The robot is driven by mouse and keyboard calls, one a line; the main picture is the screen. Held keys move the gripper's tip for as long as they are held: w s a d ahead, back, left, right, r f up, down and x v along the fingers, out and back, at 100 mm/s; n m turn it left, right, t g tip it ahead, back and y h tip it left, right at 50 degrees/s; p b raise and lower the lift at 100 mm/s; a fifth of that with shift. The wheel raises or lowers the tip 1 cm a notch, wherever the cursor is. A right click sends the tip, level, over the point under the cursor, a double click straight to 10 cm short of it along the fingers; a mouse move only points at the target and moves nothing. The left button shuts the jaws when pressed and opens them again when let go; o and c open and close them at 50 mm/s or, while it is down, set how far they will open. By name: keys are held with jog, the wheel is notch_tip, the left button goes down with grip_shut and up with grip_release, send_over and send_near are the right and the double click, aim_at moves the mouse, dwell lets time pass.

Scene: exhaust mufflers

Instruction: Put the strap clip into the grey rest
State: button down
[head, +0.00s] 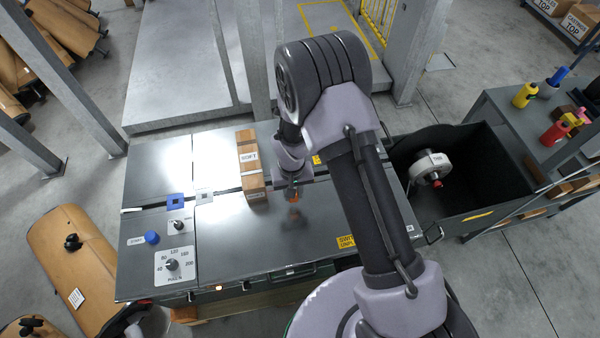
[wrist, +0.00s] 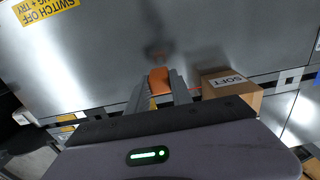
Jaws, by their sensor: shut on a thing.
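My gripper (head: 293,187) is over the middle of the metal bench top, to the right of the wooden block. In the wrist view, its two fingers (wrist: 160,92) are shut on an orange piece, which I take to be the strap clip (wrist: 159,79). The clip shows only as a small orange spot (head: 292,182) in the head view, held above the bench with a reflection below it. A small light-grey square fitting, apparently the grey rest (head: 204,196), lies on the bench left of the block. I cannot make out the rest surely in the wrist view.
The wooden block labelled SOFT (head: 251,172) stands between my gripper and the grey fitting. A blue square fitting (head: 175,201), a blue button (head: 152,237) and a dial panel (head: 174,265) are further left. The bench top (head: 240,245) in front is clear. A dark bin (head: 480,165) is at right.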

jog(key=shift+s+a+r, duration=0.1)
jog(key=shift+s+a, duration=0.15)
jog(key=shift+s, duration=0.45)
jog(key=shift+s+a+r, duration=0.1)
jog(key=shift+s+a, duration=0.15)
jog(key=shift+s, duration=0.4)
jog(key=shift+s+a, duration=0.25)
jog(key=shift+s, duration=0.45)
